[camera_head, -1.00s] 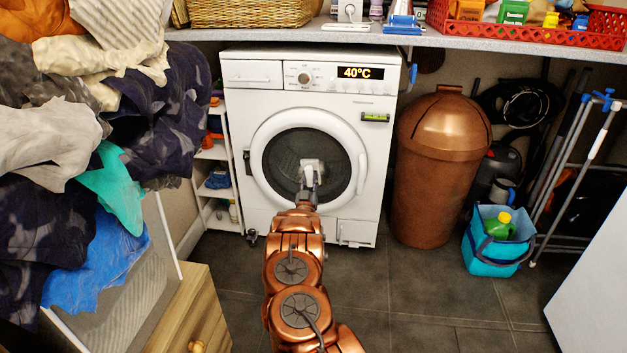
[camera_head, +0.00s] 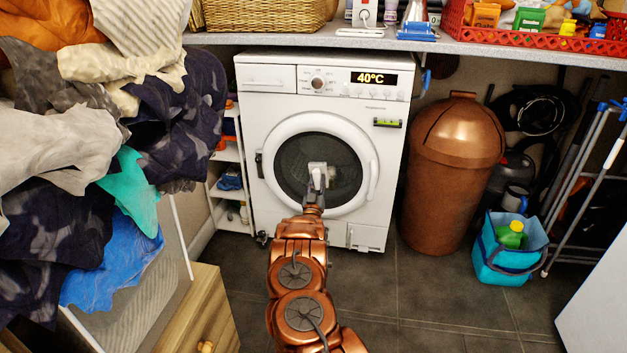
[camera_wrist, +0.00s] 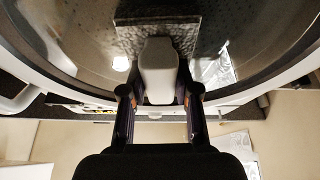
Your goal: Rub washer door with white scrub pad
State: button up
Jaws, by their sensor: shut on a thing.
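The washer door (camera_head: 352,150) is a round door with a white ring and dark glass, closed on the front of the white washer. The white scrub pad (camera_head: 318,169) is in front of the lower middle of the glass. My gripper (camera_head: 315,186) is shut on it. In the wrist view, the fingers of my gripper (camera_wrist: 160,98) hold both sides of the pale block of the scrub pad (camera_wrist: 158,66). The curved door glass (camera_wrist: 82,35) lies behind it. A dark speckled slab shows behind the block. I cannot tell whether the pad touches the glass.
A copper bin (camera_head: 450,185) stands right of the washer, with a turquoise bag (camera_head: 508,265) farther right. A clothes heap (camera_head: 80,150) and wooden drawers (camera_head: 195,310) crowd the left. A countertop (camera_head: 300,40) runs above the washer. The floor before the washer is clear apart from my arm.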

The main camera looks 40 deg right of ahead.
jog(key=shift+s+d+p, duration=0.6)
jog(key=shift+s+d, duration=0.15)
jog(key=shift+s, duration=0.25)
jog(key=shift+s+d+p, duration=0.6)
jog(key=shift+s+d, duration=0.1)
jog(key=shift+s, duration=0.3)
jog(key=shift+s, duration=0.15)
jog(key=shift+s+a+p, duration=0.5)
jog(key=shift+a+p, duration=0.1)
jog(key=shift+a, duration=0.25)
jog(key=shift+s+a+p, duration=0.45)
jog(key=shift+a+p, duration=0.2)
jog(key=shift+a, duration=0.2)
jog(key=shift+s+a+p, duration=0.5)
jog(key=shift+a+p, duration=0.1)
jog(key=shift+a, duration=0.25)
jog(key=shift+a, duration=0.1)
jog(key=shift+s+a+p, duration=0.85)
jog(key=shift+s+a, duration=0.05)
jog(key=shift+a, duration=0.2)
